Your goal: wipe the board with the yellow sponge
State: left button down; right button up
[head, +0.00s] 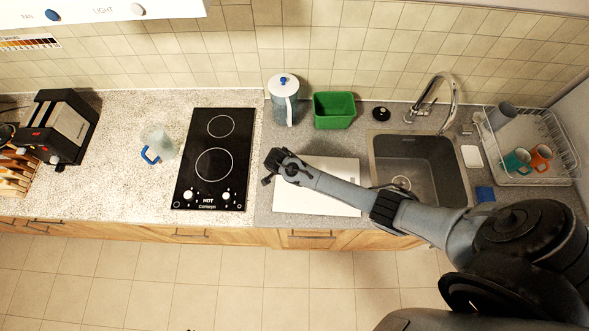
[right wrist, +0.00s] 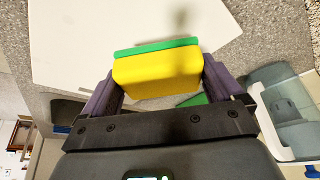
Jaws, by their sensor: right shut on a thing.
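The white board (head: 325,178) lies flat on the grey counter between the stove and the sink, partly covered by my right arm in the head view. My right gripper (head: 270,167) is at the board's left edge. In the right wrist view, the gripper (right wrist: 160,83) is shut on the yellow sponge (right wrist: 157,74), which has a green scouring layer. The board (right wrist: 110,35) spreads behind the sponge there. I cannot tell whether the sponge touches it. The sponge is hidden in the head view. My left gripper is out of view.
A lidded pitcher (head: 283,103) and a green tub (head: 334,110) stand behind the board. The sink (head: 425,160) and dish rack (head: 530,150) are to the right. The black cooktop (head: 213,160) is to the left, with a clear blue-handled jug (head: 158,142) beyond it.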

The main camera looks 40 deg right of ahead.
jog(key=shift+r, duration=1.35)
